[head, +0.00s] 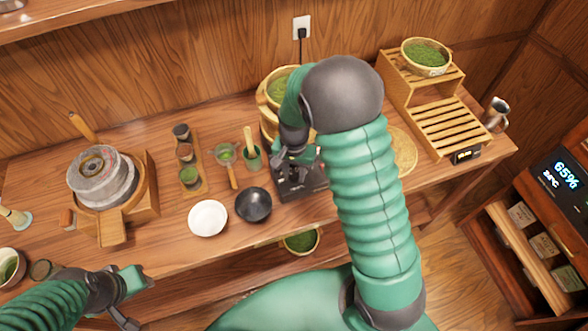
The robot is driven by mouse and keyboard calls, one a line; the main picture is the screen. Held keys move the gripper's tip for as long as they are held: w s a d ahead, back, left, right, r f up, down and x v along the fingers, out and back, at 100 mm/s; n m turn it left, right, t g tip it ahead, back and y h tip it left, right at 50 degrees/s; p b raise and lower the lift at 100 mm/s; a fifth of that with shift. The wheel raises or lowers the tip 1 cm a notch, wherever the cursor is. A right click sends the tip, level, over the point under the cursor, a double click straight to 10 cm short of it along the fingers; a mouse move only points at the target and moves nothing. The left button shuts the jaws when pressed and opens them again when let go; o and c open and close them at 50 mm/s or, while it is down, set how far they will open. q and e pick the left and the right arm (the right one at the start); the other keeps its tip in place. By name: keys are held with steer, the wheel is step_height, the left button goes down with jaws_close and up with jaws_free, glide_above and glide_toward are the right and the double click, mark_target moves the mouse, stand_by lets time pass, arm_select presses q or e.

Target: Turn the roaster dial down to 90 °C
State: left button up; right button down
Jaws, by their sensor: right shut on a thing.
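The roaster (312,191) is a dark unit on the table, with a wooden rim and a basket of green leaf (281,90) behind my arm. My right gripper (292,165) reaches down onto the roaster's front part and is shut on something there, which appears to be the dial. The dial itself is hidden by the gripper, and its setting cannot be read. My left gripper (134,300) is open and empty at the lower left, in front of the table.
A stone mill (102,178) stands at the left. A white bowl (208,218) and a black bowl (254,205) sit just left of the roaster. A slatted wooden rack (447,128) is at the right. A wall outlet (301,27) has a cord running down.

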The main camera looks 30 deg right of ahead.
mark_target(294, 174)
steer(key=shift+w, duration=0.1)
stand_by(0.4)
steer(key=c, duration=1)
jaws_free()
step_height(294, 174, up, 17)
steer(key=shift+f, duration=0.1)
steer(key=s+a+f+n+t, duration=0.1)
steer(key=s+a+f+n, duration=0.1)
steer(key=s+n, duration=0.1)
steer(key=s+a+f+n, duration=0.3)
steer(key=n, duration=0.1)
steer(key=s+a+f+n+t, duration=0.1)
steer(key=s+a+f+n, duration=0.1)
steer(key=s+f+n, duration=0.1)
steer(key=shift+s+a+f+t, duration=0.3)
steer(key=shift+s+a, duration=0.1)
steer(key=shift+s, duration=0.15)
